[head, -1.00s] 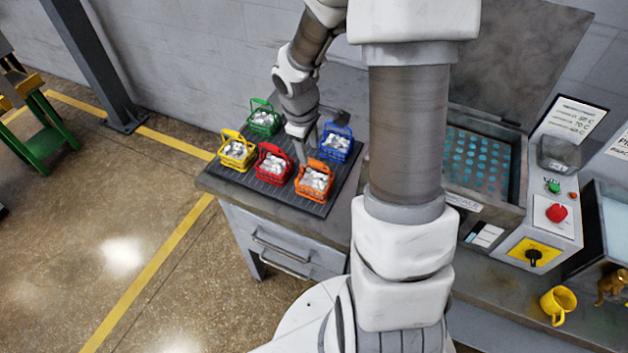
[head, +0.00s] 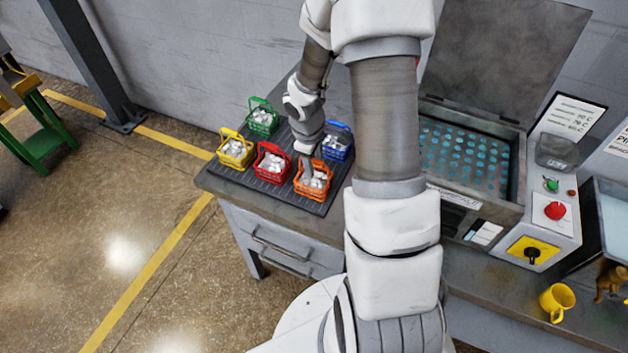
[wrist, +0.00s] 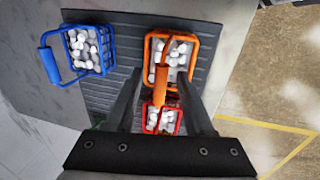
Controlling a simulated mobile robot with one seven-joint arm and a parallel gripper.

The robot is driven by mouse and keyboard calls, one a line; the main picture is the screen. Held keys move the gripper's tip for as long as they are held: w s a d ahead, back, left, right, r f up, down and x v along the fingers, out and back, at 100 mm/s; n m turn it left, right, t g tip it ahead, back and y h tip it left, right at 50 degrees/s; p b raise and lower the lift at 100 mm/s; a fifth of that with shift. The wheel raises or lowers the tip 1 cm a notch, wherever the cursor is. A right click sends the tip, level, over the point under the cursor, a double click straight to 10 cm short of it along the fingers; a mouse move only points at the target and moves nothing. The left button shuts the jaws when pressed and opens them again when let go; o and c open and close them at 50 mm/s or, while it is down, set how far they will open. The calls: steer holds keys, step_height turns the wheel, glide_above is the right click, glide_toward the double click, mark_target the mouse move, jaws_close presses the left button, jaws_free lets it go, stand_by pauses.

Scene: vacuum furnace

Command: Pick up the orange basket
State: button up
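The orange basket (head: 309,186) holds white lumps and stands at the near right of a black ribbed mat (head: 318,207). My gripper (head: 307,164) is right above it, pointing down. In the wrist view the orange basket (wrist: 194,68) lies ahead between my gripper's fingers (wrist: 160,92), which are spread apart. Its orange handle reaches into the gap between them. I cannot tell whether either finger touches the handle.
A red basket (head: 262,174), a yellow basket (head: 231,163), a green basket (head: 262,131) and a blue basket (head: 345,143) share the mat, close by. An open-lidded furnace box (head: 455,205) stands to the right. A yellow mug (head: 555,299) is on the right bench.

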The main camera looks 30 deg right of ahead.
jaws_close()
steer(key=shift+r, duration=0.1)
stand_by(1.2)
